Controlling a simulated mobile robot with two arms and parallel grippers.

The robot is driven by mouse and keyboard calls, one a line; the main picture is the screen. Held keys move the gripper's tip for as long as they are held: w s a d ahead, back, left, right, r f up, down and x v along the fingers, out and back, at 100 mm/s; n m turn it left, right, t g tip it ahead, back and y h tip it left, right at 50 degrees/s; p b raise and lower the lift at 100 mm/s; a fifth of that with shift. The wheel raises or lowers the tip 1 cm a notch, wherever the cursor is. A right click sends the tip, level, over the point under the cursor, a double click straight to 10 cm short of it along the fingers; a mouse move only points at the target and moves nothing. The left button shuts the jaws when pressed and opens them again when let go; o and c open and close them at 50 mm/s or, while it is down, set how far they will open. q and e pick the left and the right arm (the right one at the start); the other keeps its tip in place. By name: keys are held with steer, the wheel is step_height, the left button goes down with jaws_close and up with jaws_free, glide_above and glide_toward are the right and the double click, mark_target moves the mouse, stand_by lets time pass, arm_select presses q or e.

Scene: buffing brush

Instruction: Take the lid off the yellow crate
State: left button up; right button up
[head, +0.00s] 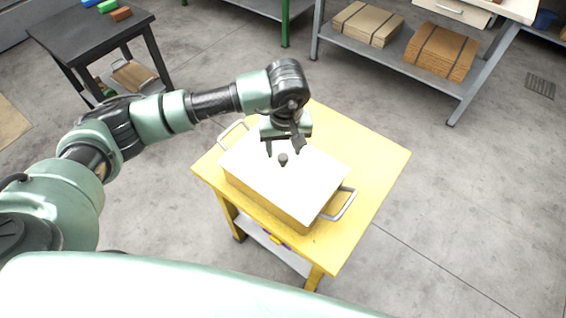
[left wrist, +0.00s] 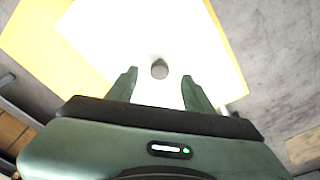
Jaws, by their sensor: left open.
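The yellow crate (head: 262,199) stands on a yellow table, with a metal handle at each end. Its white lid (head: 316,178) lies flat on top and covers the inside. A small dark knob (head: 283,159) sticks up from the middle of the lid. My left gripper (head: 283,152) is open above the lid, close to the knob. In the left wrist view the knob (left wrist: 159,69) shows ahead of and between the two open fingers (left wrist: 158,90), with gaps on both sides. My right gripper is not in view.
The yellow table (head: 375,160) has bare room right of the crate. A black table (head: 95,38) with coloured blocks stands at the back left. A grey shelf (head: 400,60) with cardboard stacks stands at the back right. Open concrete floor lies between.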

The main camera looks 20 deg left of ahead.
mark_target(283, 157)
arm_select(q)
steer(key=shift+w+a+f+p, duration=0.1)
steer(key=shift+w+f+p, duration=0.1)
steer(key=shift+f, duration=0.5)
steer(key=shift+w+a+f+p, duration=0.1)
steer(key=shift+f+p, duration=0.15)
steer(key=shift+f, duration=0.45)
steer(key=shift+w+a+f+p, duration=0.1)
steer(key=shift+w+f+p, duration=0.1)
steer(key=shift+f, duration=0.5)
jaws_close()
